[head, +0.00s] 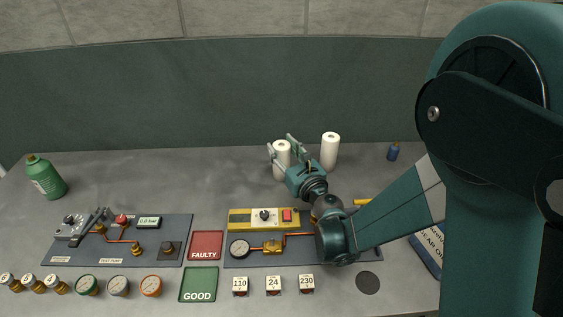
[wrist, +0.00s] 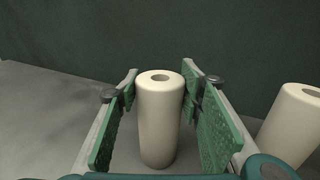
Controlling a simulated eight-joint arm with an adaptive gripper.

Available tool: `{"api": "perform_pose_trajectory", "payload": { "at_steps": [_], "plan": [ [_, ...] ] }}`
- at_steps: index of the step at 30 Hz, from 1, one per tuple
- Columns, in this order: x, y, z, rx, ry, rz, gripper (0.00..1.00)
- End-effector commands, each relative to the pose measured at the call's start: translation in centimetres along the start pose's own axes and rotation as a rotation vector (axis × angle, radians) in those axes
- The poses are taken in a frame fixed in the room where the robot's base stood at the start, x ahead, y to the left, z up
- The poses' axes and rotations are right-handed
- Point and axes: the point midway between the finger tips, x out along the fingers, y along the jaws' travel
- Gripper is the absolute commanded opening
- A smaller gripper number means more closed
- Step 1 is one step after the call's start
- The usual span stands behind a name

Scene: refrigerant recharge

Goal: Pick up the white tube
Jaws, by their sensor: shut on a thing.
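A white tube (head: 283,152), shaped like an upright roll with a hole in its top, stands at the back of the table. My gripper (head: 280,147) reaches it from the front, with one finger on each side. In the wrist view the white tube (wrist: 160,120) stands upright between the green finger pads of my gripper (wrist: 160,84), which is shut on it. Its base appears to be at the table surface. A second, similar white tube (head: 330,151) stands to the right, outside the fingers; it also shows in the wrist view (wrist: 293,128).
A green canister (head: 46,177) stands at far left and a small blue canister (head: 393,152) at right. Panels with gauges (head: 240,249), red (head: 206,244) and green (head: 199,284) trays, and several small parts fill the front. The table behind the panels is mostly clear.

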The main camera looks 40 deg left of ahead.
Motion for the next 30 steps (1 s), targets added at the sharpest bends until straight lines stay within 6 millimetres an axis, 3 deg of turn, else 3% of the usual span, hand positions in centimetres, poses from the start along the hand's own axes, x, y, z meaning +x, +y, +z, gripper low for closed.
{"api": "perform_pose_trajectory", "payload": {
  "at_steps": [14,30],
  "plan": [
    [0.0,0.0,0.9,0.0,0.0,0.0,0.15],
    [0.0,0.0,7.5,0.0,0.0,0.0,0.15]
  ]
}}
